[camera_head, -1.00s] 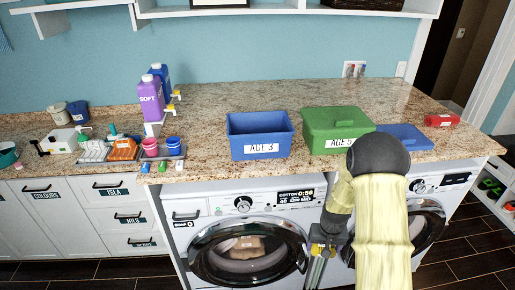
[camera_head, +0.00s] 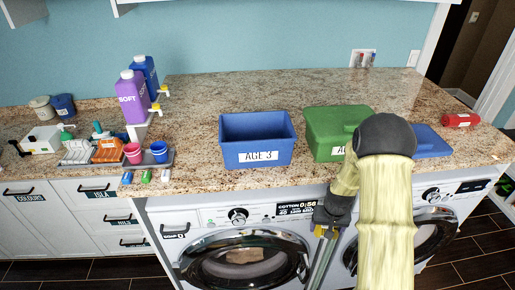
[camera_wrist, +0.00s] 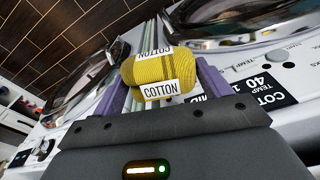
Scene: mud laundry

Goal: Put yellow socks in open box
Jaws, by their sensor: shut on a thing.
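The yellow socks (camera_wrist: 160,72), a rolled bundle with COTTON labels, are in the wrist view between the fingers of my gripper (camera_wrist: 163,80). My gripper is shut on them. In the head view my gripper (camera_head: 322,235) is low, in front of the washing machines and below the counter edge; I cannot clearly make out the socks there. The open blue box (camera_head: 281,152), labelled AGE 3, stands on the counter, up and left of my gripper. Its inside looks empty from here.
A green box (camera_head: 325,128) with its lid on stands right of the blue box, partly behind my arm. A blue lid (camera_head: 432,143) lies farther right. Purple (camera_head: 131,97) and blue bottles and a tray with small cups stand left. The counter (camera_head: 250,90) behind the boxes is clear.

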